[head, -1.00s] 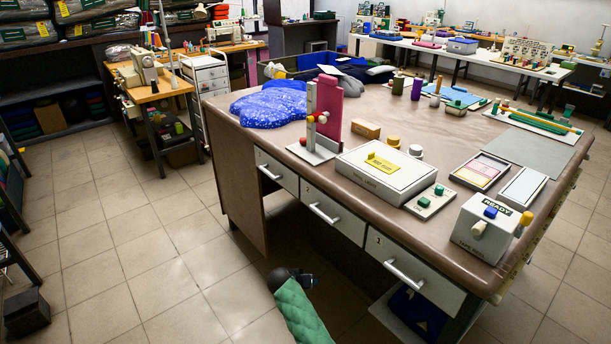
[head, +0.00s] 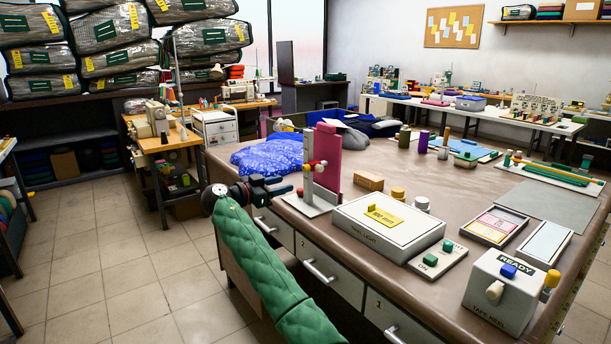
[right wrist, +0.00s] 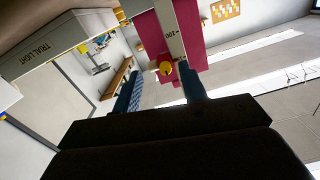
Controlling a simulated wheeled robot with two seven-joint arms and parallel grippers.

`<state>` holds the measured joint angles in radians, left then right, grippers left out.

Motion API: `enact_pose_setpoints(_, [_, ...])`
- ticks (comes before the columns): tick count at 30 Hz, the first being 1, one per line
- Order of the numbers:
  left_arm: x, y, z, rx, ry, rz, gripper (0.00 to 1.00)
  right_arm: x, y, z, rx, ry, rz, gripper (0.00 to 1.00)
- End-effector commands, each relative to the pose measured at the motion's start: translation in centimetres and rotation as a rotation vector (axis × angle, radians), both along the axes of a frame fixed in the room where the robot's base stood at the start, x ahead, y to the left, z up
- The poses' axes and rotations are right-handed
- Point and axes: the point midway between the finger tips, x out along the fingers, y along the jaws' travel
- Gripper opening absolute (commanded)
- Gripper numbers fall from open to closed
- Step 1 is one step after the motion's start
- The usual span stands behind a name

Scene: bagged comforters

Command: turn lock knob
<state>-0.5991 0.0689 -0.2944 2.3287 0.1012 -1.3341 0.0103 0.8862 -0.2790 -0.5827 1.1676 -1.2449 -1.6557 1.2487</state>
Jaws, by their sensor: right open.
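A small upright stand (head: 328,155) with a white scale post and a magenta panel stands near the desk's front left edge. It carries small red, white and yellow knobs. My right gripper (head: 282,187), on the green-sleeved arm, is left of the stand at about knob height. It is open and looks empty (right wrist: 160,84), apart from the knob. My left gripper is not in view.
A white trial light box (head: 385,225) with a yellow label sits right of the stand. A wooden block (head: 369,181) lies behind it. Blue fabric (head: 268,156) lies left of the stand. A READY tape reel box (head: 504,290) is at the front right.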

Motion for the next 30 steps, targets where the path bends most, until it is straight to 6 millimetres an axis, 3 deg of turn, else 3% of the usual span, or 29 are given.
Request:
enact_pose_setpoints(3, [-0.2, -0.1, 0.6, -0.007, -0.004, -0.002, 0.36, -0.4, 0.6, 2.3, 0.0, -0.058, -0.02, 0.42])
enact_pose_setpoints(6, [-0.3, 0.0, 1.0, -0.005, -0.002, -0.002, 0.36, -0.4, 0.6, 3.0, 0.0, -0.076, -0.027, 0.42])
enact_pose_setpoints(21, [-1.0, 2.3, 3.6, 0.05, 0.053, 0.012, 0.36, 3.3, -4.5, 3.2, 0.0, -0.076, -0.027, 0.42])
enact_pose_setpoints(30, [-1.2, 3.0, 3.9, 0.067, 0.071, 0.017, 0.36, 4.1, -5.5, 3.0, 0.0, -0.075, -0.026, 0.42])
